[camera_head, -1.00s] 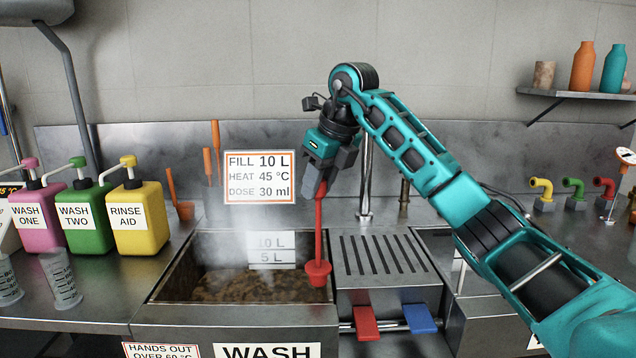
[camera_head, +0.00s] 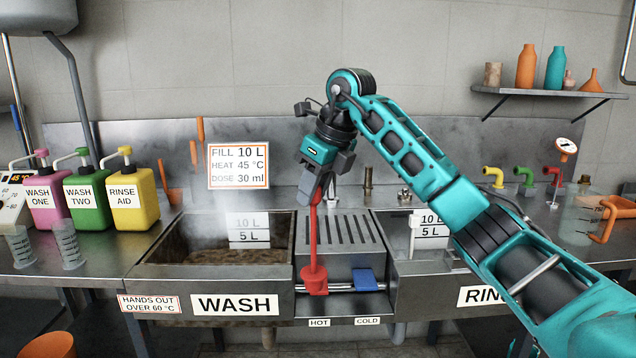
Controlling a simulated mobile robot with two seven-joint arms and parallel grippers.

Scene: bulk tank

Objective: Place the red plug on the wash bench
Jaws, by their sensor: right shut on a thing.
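The wash bench (camera_head: 90,262) is a steel counter with the WASH tank, a slotted drain panel (camera_head: 345,229) and a rinse tank (camera_head: 440,266). My left gripper is not in view.
Pink, green and yellow jugs (camera_head: 133,207) and measuring cups (camera_head: 68,245) stand on the left counter. A blue pedal (camera_head: 365,282) sits below the drain panel. Coloured taps (camera_head: 525,175) and an orange-handled item (camera_head: 610,215) are at right. Bare counter shows between jugs and wash tank.

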